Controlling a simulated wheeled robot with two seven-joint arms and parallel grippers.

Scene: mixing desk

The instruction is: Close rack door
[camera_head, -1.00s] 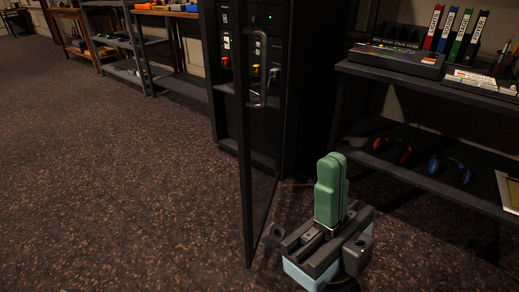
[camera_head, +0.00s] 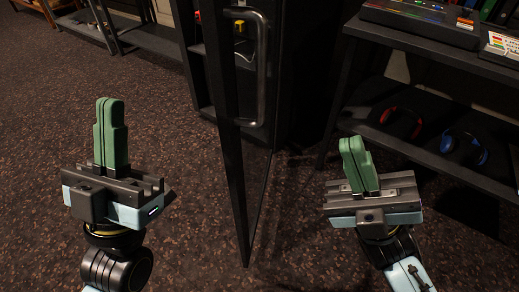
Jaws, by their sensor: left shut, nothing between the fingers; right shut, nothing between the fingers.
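The rack door (camera_head: 222,110) is a dark framed panel standing open and seen nearly edge-on, jutting from the black rack (camera_head: 300,75) toward me. Its metal handle (camera_head: 262,70) is a vertical bar on the door's right-facing side. My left gripper (camera_head: 110,134) is shut and empty, upright, to the left of the door and clear of it. My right gripper (camera_head: 357,165) is shut and empty, to the right of the door and below the handle, apart from both. The hinge side is hard to make out in the dark.
A dark shelf unit at the right holds a mixing device (camera_head: 420,22) on top, with red headphones (camera_head: 401,121) and blue headphones (camera_head: 464,147) on its lower shelf. Low shelves (camera_head: 150,40) stand at the back left. The carpet at left is open.

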